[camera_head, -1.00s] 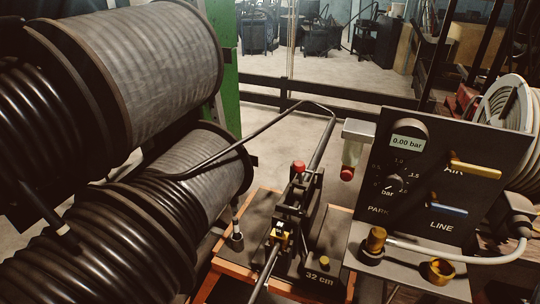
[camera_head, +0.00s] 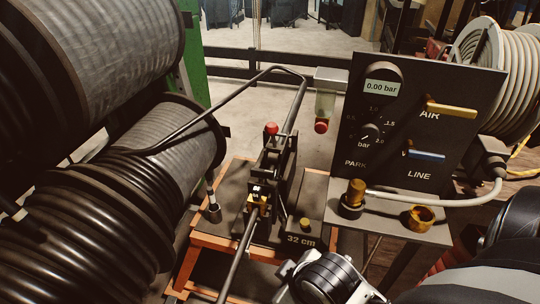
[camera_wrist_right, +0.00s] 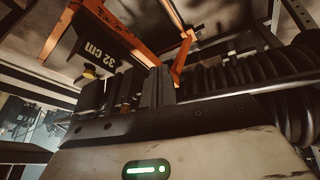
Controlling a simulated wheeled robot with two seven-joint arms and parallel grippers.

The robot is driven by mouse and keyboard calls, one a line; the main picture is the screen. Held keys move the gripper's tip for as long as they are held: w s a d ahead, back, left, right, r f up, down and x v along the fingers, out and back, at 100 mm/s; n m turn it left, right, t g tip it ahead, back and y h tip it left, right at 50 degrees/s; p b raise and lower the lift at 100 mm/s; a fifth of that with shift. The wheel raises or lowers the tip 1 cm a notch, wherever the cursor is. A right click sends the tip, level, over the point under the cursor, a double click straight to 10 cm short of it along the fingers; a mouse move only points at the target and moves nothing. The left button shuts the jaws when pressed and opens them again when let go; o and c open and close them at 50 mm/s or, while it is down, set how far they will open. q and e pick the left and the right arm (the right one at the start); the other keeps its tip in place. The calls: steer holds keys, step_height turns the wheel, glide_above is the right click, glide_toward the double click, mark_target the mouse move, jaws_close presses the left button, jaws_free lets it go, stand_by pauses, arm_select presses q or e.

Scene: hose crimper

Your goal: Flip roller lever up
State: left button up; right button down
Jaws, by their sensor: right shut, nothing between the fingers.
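A lever with a red ball knob (camera_head: 271,129) stands upright on the dark roller and clamp assembly (camera_head: 272,178). I cannot tell for certain that this is the roller lever. A black hose (camera_head: 236,262) runs through the assembly. My right gripper (camera_head: 286,270) is in the lower middle of the head view, in front of the bench and below the "32 cm" mark, apart from the knob. In the right wrist view the gripper's dark fingers (camera_wrist_right: 155,88) are together and empty, with the bench's "32 cm" mark (camera_wrist_right: 103,54) beyond. My left gripper is not in view.
Large black hose reels (camera_head: 90,220) fill the left. A control panel (camera_head: 415,125) with a 0.00 bar display, a yellow AIR lever (camera_head: 452,111) and a blue LINE lever (camera_head: 427,155) stands right. An orange-framed bench (camera_head: 205,242) carries the assembly.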

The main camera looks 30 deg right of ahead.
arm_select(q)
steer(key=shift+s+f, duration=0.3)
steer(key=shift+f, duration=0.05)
arm_select(e)
steer(key=w+d+r+n+t+h, duration=0.2)
steer(key=w+r+n+h, duration=0.3)
steer(key=w+n, duration=0.3)
steer(key=w+d+r+n+t+h, duration=0.3)
steer(key=w+n, duration=0.6)
steer(key=n, duration=0.7)
step_height(320, 180, up, 3)
steer(key=t+h, duration=0.1)
steer(key=h, duration=0.1)
steer(key=shift+d+n+h, duration=0.15)
steer(key=shift+n+h, duration=0.15)
steer(key=shift+n, duration=0.1)
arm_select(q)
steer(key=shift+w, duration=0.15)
arm_select(e)
steer(key=x, duration=1)
steer(key=shift+w, duration=0.15)
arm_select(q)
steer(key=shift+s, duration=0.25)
arm_select(e)
steer(key=w+d+r, duration=0.2)
steer(key=shift+w+r, duration=0.15)
steer(key=shift+w, duration=0.15)
